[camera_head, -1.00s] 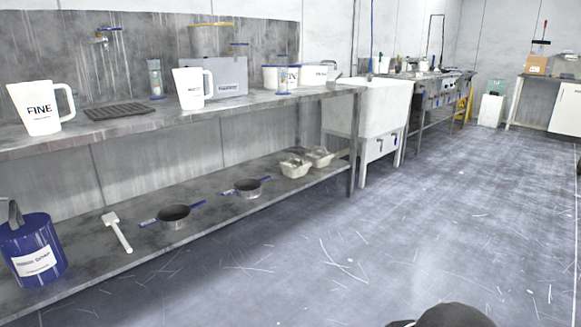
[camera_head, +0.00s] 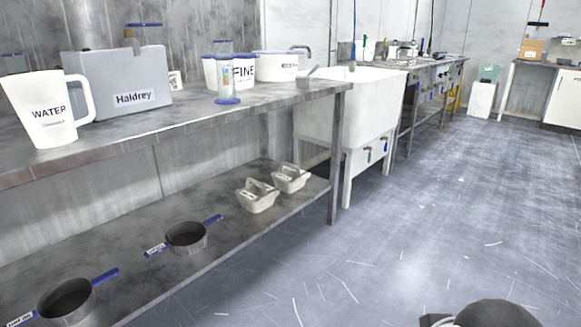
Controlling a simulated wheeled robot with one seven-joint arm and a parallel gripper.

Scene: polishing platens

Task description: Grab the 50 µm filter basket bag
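Two beige basket-like things with raised handles stand side by side on the lower shelf of the bench, the nearer basket (camera_head: 257,199) and the farther basket (camera_head: 290,180). Each has a small label, too small to read. Two round grey pans with blue handles, the nearer pan (camera_head: 68,302) and the farther pan (camera_head: 186,237), are on the same shelf, to the left of the baskets. Their tags are not readable either. I cannot tell which thing is the 50 µm one. My gripper is not in view; a dark rounded part at the bottom right may be mine.
The bench top (camera_head: 165,121) holds a white WATER jug (camera_head: 47,112), a grey Haldrey box (camera_head: 117,84), a clear cylinder (camera_head: 227,78) and white tubs, one marked FINE (camera_head: 243,71). A white sink (camera_head: 345,108) stands beyond.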

